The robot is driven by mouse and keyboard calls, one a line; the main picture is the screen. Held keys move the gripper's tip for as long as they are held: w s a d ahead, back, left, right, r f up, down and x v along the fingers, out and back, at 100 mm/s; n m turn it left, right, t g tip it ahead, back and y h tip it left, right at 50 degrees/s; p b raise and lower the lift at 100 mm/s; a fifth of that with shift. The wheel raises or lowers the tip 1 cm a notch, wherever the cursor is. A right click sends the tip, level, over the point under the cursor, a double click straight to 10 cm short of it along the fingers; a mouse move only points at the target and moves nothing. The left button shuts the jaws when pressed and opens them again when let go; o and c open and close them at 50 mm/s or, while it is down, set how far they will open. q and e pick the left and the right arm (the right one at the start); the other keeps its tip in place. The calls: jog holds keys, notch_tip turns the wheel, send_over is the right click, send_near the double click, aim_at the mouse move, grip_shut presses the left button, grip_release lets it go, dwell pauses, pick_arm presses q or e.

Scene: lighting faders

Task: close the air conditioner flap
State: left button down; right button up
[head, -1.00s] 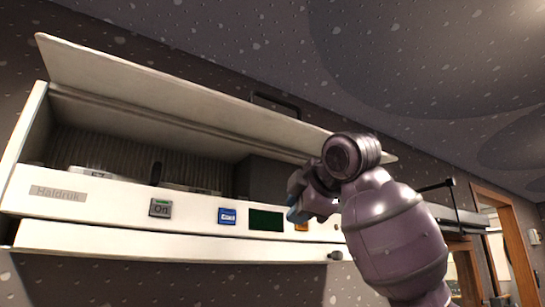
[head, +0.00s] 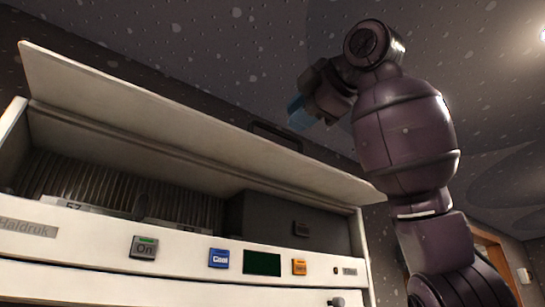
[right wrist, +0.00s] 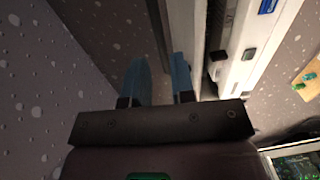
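The white air conditioner (head: 180,255) hangs on the wall with its long flap (head: 180,125) swung up and open, showing the dark ribbed inside. My right gripper (head: 300,113) is raised above the flap's upper edge, towards its right half, with its blue fingers pointing left and down. It appears apart from the flap in the head view. In the right wrist view, the two blue fingers (right wrist: 158,80) are spread with nothing seen between them. A pale panel, likely the flap (right wrist: 180,30), runs close by the fingers there. My left gripper is not in view.
The front panel carries a grey On button (head: 144,247), a blue button (head: 219,258), a dark green display (head: 262,263) and an orange button (head: 299,267). A dark knob (head: 337,302) is below. The space above the flap is free up to the ceiling.

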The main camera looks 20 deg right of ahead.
aim_at(262, 149)
jog(key=p+x, duration=0.1)
jog(key=x, duration=0.7)
jog(key=shift+w, duration=0.1)
jog(key=shift+c, duration=0.3)
grip_shut()
